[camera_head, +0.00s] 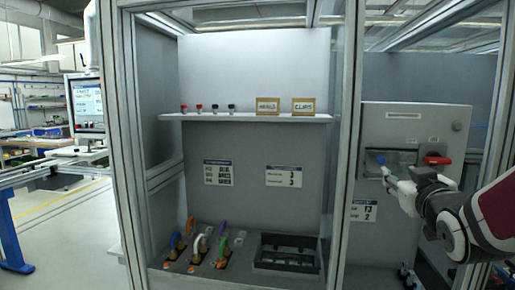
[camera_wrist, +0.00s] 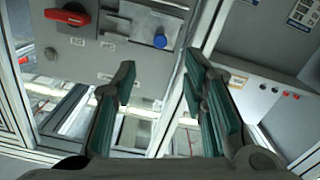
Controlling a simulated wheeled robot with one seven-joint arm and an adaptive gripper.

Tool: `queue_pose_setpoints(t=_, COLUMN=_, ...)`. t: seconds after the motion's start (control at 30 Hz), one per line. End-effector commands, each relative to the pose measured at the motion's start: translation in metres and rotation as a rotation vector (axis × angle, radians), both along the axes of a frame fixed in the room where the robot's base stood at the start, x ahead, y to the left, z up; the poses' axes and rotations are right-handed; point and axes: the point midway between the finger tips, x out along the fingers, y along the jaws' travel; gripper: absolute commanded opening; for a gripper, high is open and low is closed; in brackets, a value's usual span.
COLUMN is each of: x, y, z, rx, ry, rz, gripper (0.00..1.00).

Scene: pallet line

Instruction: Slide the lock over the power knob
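The red power knob (camera_head: 437,160) is on the right of a grey control box (camera_head: 415,115) in the head view. It also shows at the upper left in the wrist view (camera_wrist: 67,17). Beside it is a grey plate (camera_wrist: 140,20) with a round blue knob (camera_wrist: 160,41), which appears to be the sliding lock. The blue knob shows small in the head view (camera_head: 384,170). The plate is beside the red knob, not over it. My gripper (camera_wrist: 160,72) is open and empty, its fingers apart below the blue knob in the wrist view. In the head view my gripper (camera_head: 393,181) is close in front of the box.
Metal frame posts (camera_head: 348,150) stand just left of the box. Left of them, a shelf (camera_head: 245,117) holds small bottles and two labelled boxes. Coloured hooked items and a dark tray (camera_head: 287,268) are below. A label card (camera_head: 363,211) is under the plate.

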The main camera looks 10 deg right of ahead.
Motion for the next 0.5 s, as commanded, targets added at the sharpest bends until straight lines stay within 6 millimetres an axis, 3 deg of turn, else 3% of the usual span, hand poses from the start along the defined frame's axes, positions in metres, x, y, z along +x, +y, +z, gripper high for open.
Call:
queue_pose_setpoints(t=0.27, x=0.021, y=-0.008, z=0.002, rx=-0.005, ry=-0.014, rz=0.001, gripper=0.39)
queue_pose_setpoints(t=0.5, x=0.064, y=-0.02, z=0.003, rx=-0.005, ry=-0.014, rz=0.001, gripper=0.39)
